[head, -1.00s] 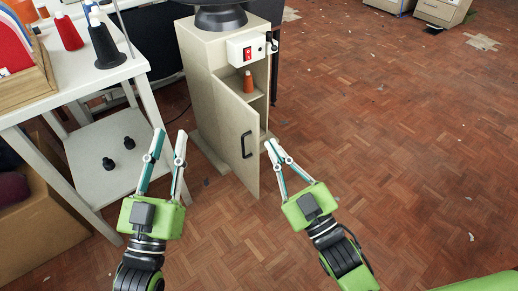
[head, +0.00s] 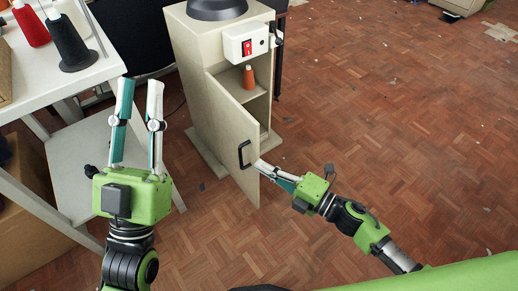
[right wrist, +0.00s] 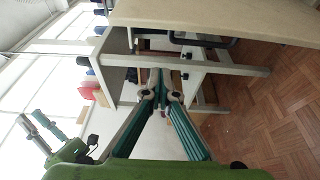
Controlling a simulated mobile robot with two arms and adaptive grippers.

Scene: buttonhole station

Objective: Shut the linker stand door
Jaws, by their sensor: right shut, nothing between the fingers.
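The linker stand (head: 205,105) is a beige cabinet. Its door (head: 225,118) stands ajar, swung outward from the left side, with a black handle (head: 244,154) on its outer face. My right gripper (head: 260,166) is shut and empty, its tips at the door's free edge, below and right of the handle; I cannot tell whether they touch. In the right wrist view its fingers (right wrist: 161,82) meet, and the beige door panel (right wrist: 230,18) crosses the top. My left gripper (head: 140,88) is open and empty, left of the stand.
An orange cone spool (head: 249,77) stands on the shelf inside the stand. A switch box (head: 246,42) with a red switch is on its upper front. A white table (head: 100,70) with thread cones stands left. Parquet floor (head: 390,110) is clear to the right.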

